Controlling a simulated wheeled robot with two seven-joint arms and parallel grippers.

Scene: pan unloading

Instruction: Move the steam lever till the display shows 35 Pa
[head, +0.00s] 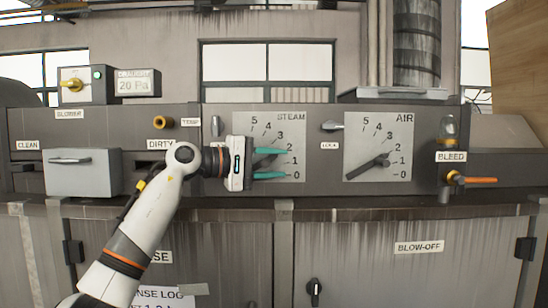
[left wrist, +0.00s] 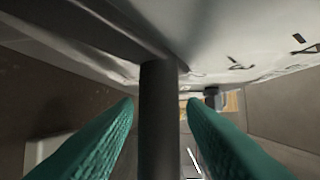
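The steam dial plate (head: 285,125) is a pale panel marked 0 to 5. The dark steam lever (head: 265,160) is mostly hidden behind my left gripper (head: 282,163), low on the scale. The gripper's green fingers are apart, one above and one below the lever. In the left wrist view, the lever (left wrist: 158,115) runs between the two open fingers (left wrist: 160,103), with small gaps beside it. The draught display (head: 138,85) reads 20 Pa. My right gripper is not in view.
An orange-handled bleed valve (head: 475,180) is farther right. A grey drawer box (head: 82,172) and the blower box (head: 82,85) with a yellow knob are left.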

